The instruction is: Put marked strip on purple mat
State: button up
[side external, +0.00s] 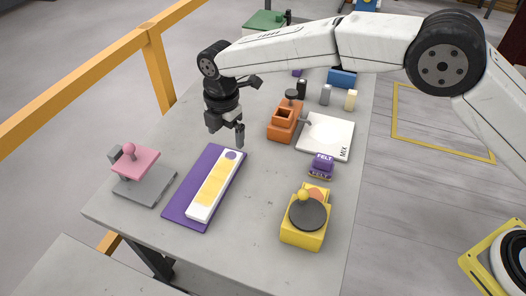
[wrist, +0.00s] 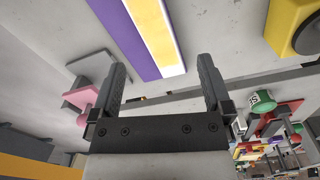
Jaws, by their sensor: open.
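The marked strip (side external: 211,190) is white with yellow patches and a purple round mark at its far end. It lies lengthwise on the purple mat (side external: 181,203), within the mat's outline as far as I can see. In the wrist view the strip (wrist: 158,40) and the mat (wrist: 122,38) show at the top, beyond the fingers. My gripper (side external: 240,135) is open and empty, in the air near the far end of the mat. Its two spread fingers also show in the wrist view (wrist: 163,85), with nothing between them.
A grey stand with a pink top (side external: 134,160) is left of the mat. A yellow device with a dark disc (side external: 307,217) is to the right. A purple felt block (side external: 321,166), a white pad (side external: 326,137) and an orange block (side external: 285,120) stand farther back. Bare slab surrounds the mat.

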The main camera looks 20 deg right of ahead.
jog(key=s+d+r+m+t, duration=0.1)
jog(key=s+d+r+m, duration=0.15)
jog(key=d+m, duration=0.6)
jog(key=s+d+r+m, duration=0.1)
jog(key=s+d+m, duration=0.25)
jog(key=d, duration=0.95)
jog(key=s+d+f+m, duration=0.1)
jog(key=s+d+m, duration=0.5)
jog(key=s, duration=0.2)
jog(key=s+d+f+m+t, duration=0.1)
jog(key=s+d+m, duration=0.5)
jog(key=s, duration=0.2)
jog(key=shift+s+d+f, duration=0.15)
jog(key=shift+s+d, duration=0.05)
jog(key=shift+s, duration=0.1)
